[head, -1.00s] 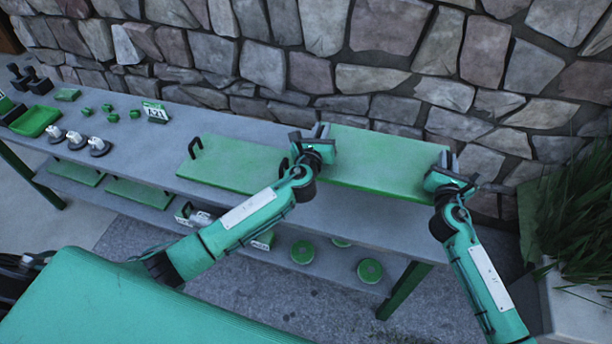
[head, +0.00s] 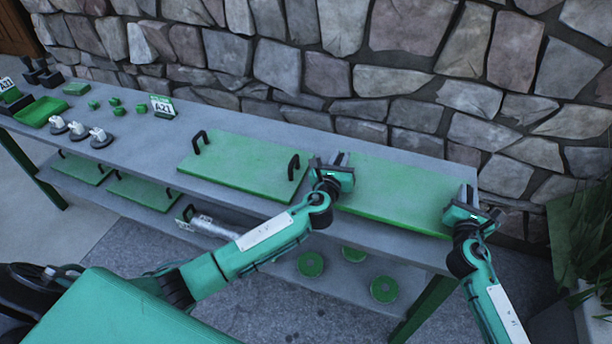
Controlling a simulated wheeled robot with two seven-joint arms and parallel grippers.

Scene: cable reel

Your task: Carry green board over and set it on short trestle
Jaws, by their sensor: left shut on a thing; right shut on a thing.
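A green board (head: 400,192) spans between my two grippers over the right end of the grey table. My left gripper (head: 336,168) is shut on its left end, and my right gripper (head: 464,200) is shut on its right end. The grippers cover the gripped ends. I cannot tell whether the board touches the tabletop or hangs just above it. A second green board (head: 240,165) with two black handles lies flat on the table, just left of my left gripper. I cannot make out a separate short trestle.
A stone wall stands behind; a planter (head: 592,300) is at right.

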